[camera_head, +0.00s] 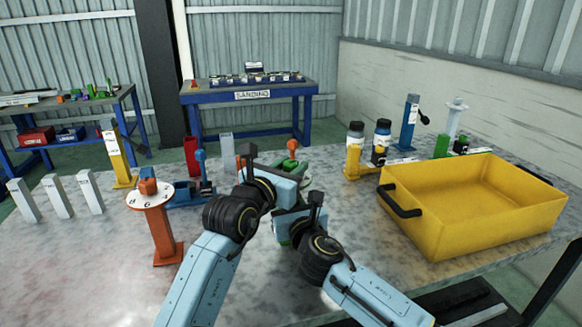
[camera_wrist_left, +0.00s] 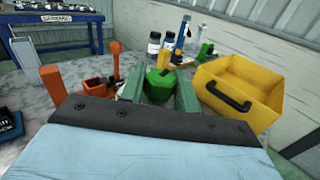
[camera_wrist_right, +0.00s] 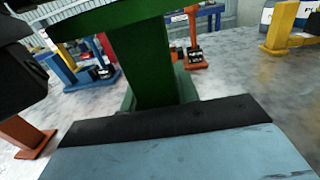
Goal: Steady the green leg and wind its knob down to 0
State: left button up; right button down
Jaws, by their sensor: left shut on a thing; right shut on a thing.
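The green leg (camera_wrist_right: 145,65) fills the upper middle of the right wrist view, its post rising to a wide green top (camera_wrist_right: 90,20). My right gripper (camera_wrist_right: 158,92) is shut on this post. The leg's green knob (camera_wrist_left: 160,82) shows in the left wrist view between the two fingers of my left gripper (camera_wrist_left: 158,90), which is shut on it. In the head view my arms hide most of the leg and both sets of fingertips. The number the knob stands at cannot be read.
An orange leg (camera_head: 161,232) with a numbered dial stands to the left. A yellow bin (camera_head: 450,225) takes up the table's right side. A blue toggle clamp (camera_head: 185,193), an orange lever (camera_wrist_left: 115,50) and two bottles stand behind my arms. The front left of the table is clear.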

pick_arm(q)
jog(key=shift+r, duration=0.15)
jog(key=o, duration=1)
jog(key=shift+c, duration=0.2)
jog(key=v, duration=1.2)
